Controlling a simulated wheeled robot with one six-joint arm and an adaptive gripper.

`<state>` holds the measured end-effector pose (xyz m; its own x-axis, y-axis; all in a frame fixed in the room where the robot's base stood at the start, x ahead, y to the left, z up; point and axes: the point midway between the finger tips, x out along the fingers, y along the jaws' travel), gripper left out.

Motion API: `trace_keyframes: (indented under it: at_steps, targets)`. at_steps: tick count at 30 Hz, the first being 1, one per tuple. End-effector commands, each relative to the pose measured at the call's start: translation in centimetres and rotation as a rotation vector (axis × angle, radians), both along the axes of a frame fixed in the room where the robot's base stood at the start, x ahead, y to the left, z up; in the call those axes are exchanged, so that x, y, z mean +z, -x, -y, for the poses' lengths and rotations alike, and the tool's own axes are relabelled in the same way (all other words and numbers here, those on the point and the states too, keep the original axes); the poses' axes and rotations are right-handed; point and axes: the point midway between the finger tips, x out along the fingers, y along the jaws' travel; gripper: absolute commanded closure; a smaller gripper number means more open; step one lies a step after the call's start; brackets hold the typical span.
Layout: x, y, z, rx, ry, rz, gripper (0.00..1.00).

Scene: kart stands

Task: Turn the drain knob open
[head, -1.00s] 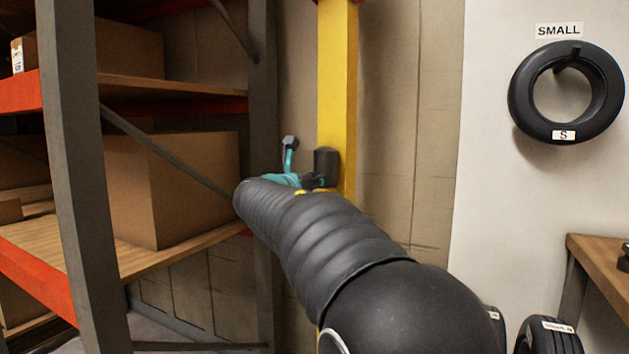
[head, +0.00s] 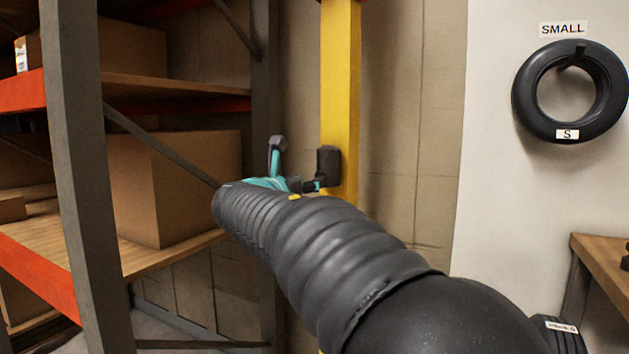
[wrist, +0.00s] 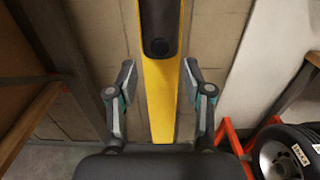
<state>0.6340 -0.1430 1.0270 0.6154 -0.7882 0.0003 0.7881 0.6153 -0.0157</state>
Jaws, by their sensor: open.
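My gripper (wrist: 158,63) is open and empty, with one finger on each side of the post in the picture. In the head view my gripper (head: 302,155) is in front of the yellow post (head: 341,80), largely hidden behind my dark arm. A dark block shows against the post there; I cannot tell whether it is a fingertip or the knob. No contact with the knob is visible.
A shelf rack (head: 78,150) with cardboard boxes (head: 175,190) stands close on the left. A black tyre (head: 572,92) hangs on the white wall at right, above a wooden bench (head: 605,255). Tyres (wrist: 285,150) and a red frame (wrist: 233,140) are low right.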

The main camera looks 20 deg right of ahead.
Motion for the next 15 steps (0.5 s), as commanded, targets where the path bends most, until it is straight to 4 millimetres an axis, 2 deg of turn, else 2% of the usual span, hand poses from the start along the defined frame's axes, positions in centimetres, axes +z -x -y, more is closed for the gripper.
trace_keyframes:
  at_steps: [1, 6, 15]
  targets:
    - [0.0, 0.7, -1.0, 0.004, 0.0, 0.0, 0.49]
    - [0.0, 2.5, -3.3, 0.003, -0.001, 0.001, 0.49]
    - [0.0, 4.0, -5.1, 0.0, 0.0, 0.0, 0.49]
